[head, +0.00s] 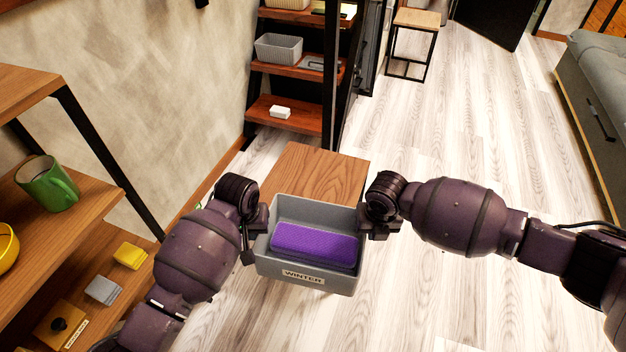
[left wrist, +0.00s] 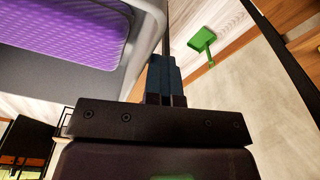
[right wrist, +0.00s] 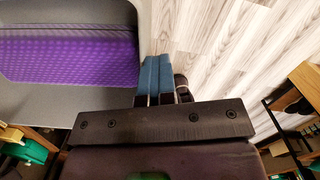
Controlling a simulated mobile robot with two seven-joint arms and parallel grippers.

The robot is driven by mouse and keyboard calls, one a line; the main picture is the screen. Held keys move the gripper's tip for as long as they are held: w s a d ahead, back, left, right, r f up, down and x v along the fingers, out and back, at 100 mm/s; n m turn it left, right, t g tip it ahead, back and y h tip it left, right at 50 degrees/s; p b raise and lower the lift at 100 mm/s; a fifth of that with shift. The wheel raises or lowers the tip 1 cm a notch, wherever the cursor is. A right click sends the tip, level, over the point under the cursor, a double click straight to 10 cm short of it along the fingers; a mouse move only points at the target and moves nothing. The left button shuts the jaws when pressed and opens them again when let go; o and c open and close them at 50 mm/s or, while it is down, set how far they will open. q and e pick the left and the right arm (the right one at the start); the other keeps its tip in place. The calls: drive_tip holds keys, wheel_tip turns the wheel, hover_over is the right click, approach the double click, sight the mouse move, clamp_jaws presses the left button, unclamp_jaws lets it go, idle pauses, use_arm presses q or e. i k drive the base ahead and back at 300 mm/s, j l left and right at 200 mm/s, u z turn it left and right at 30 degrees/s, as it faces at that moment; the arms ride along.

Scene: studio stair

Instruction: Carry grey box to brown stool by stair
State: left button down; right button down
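The grey box (head: 305,283), labelled WINTER, is upright between my two grippers and holds a purple folded item (head: 312,246). My left gripper (head: 256,222) is at its left wall and my right gripper (head: 368,222) at its right wall. Both look shut on the walls; the blue fingers sit close together at the box edge in the left wrist view (left wrist: 164,76) and the right wrist view (right wrist: 157,76). A brown wooden stool top (head: 318,172) lies just beyond the box, its near edge hidden by it. I cannot tell whether they touch.
A dark-framed shelf unit (head: 300,65) stands behind the stool. A wooden shelf (head: 88,215) with a green mug (head: 47,184) is close on the left. Another stool (head: 417,19) stands far back, a grey sofa (head: 598,75) at the right. The floor (head: 460,130) between is clear.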

sight(312, 185)
drive_tip(key=i, duration=0.95)
